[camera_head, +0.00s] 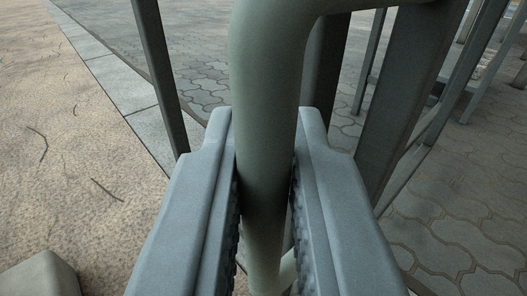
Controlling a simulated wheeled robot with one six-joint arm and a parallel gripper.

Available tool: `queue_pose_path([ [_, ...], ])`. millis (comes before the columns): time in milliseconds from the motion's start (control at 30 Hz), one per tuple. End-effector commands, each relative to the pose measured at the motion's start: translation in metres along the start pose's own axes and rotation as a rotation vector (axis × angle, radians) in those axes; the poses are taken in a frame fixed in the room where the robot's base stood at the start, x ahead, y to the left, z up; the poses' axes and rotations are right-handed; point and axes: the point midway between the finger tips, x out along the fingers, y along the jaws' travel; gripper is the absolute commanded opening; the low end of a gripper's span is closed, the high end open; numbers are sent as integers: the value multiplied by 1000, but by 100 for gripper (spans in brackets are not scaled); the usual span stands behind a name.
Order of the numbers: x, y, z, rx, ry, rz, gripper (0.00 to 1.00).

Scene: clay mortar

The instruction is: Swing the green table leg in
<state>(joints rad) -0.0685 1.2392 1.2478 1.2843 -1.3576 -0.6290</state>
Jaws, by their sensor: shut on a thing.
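The green table leg (271,75) is a grey-green round tube. It runs upright through the middle of the view and bends to the right near the top. My gripper (265,135) is shut on the tube, with one grey finger on each side of it. The ribbed inner pads lie along the tube. The lower part of the tube shows between the fingers, with a short pale piece branching off at the bottom. The rest of the table is out of view or hidden behind the leg.
Dark flat metal posts stand close by, one left of the leg (158,75) and a wide one to the right (408,95). More thin bars stand at the upper right. Sandy ground (60,130) lies left of a stone kerb (128,88). Patterned paving (450,215) lies right. A pale block (42,277) is at lower left.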

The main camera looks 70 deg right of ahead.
Motion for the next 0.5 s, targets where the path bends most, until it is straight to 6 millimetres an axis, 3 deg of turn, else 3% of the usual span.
queue_pose_path([
  [500,-7,-11,-2,3,0,-16,0],
])
